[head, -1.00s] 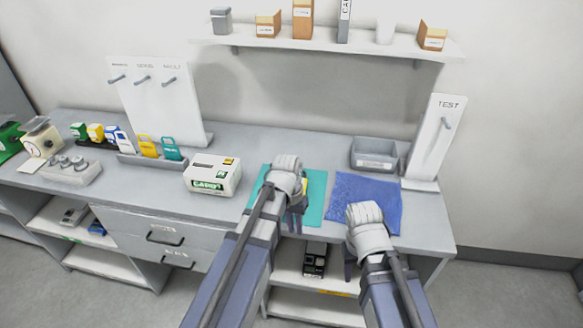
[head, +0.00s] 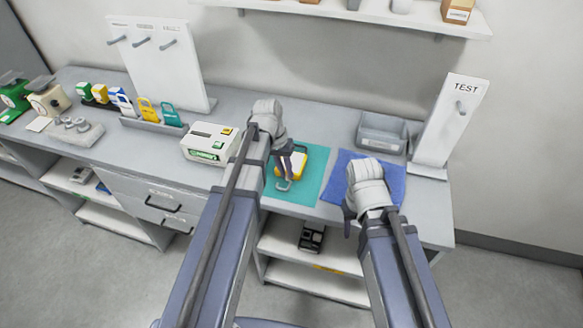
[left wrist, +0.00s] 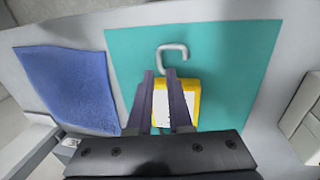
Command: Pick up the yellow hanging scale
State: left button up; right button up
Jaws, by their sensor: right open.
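The yellow hanging scale (head: 299,163) lies on the teal mat (head: 310,188), its hook toward the table's front edge. In the left wrist view the scale (left wrist: 193,98) has a white face, and its grey hook points up the picture. My left gripper (head: 285,178) is over the scale with its fingers apart. In the left wrist view the fingers (left wrist: 160,74) are in front of the scale, with part of its white face between them. I cannot tell whether they touch it.
The blue cloth (head: 388,178) lies right of the mat. A grey bin (head: 381,133) and the TEST stand (head: 446,125) are behind it. A white box-shaped device (head: 209,142) stands left of the mat. Further left is a rack with yellow (head: 147,110) and teal (head: 171,116) items.

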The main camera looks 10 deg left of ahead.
aim_at(290, 183)
pick_arm(q)
jog(key=shift+f, duration=0.1)
jog(key=f+b, duration=0.2)
jog(key=d+f+b, duration=0.1)
jog(key=f+b, duration=0.2)
jog(key=shift+w, duration=0.1)
grip_shut()
dwell(1.5)
